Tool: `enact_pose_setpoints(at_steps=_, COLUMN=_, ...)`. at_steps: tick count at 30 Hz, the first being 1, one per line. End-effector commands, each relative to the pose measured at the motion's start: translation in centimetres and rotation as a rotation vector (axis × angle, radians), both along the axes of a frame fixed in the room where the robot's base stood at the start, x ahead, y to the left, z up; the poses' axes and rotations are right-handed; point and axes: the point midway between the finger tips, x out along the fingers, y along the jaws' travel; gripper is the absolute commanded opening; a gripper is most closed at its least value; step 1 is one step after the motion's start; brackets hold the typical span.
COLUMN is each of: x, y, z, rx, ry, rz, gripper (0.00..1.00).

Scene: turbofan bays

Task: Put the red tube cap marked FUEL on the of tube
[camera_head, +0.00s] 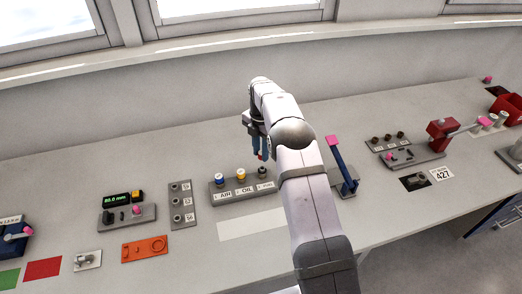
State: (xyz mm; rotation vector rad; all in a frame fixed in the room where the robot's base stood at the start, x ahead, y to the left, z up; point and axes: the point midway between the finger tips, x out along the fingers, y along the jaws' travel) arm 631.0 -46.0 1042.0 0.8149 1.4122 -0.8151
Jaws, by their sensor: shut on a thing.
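My gripper (260,153) points down above the right end of a grey cap rack (217,199). A small red piece shows between its blue fingertips; it looks like the red cap (261,156), held just above the rack's right post (262,170). Its FUEL mark cannot be read. A blue cap (219,179) sits behind the AIR label and a yellow cap (241,174) behind the OIL label. The third label is too small to read. A grey plate (182,222) with three dark tube ends and small labels stands to the left; its labels are unclear.
A digital readout box (117,199) and an orange tray (144,249) lie left. A blue upright with a pink top (342,165) stands close right of my arm. A red vise-like device (441,133) is farther right. A pale blank strip (250,225) lies before the rack.

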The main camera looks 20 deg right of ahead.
Motion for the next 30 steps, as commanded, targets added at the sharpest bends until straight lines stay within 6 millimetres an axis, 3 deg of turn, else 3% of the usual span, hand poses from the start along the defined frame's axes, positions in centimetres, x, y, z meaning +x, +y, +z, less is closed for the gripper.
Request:
enact_pose_setpoints(at_steps=15, x=-0.1, y=0.0, z=-4.3, rx=0.0, ry=0.001, rz=-0.001, gripper=0.03)
enact_pose_setpoints(at_steps=30, x=0.0, y=0.0, z=-4.6, rx=0.0, ry=0.0, rz=-0.001, gripper=0.03)
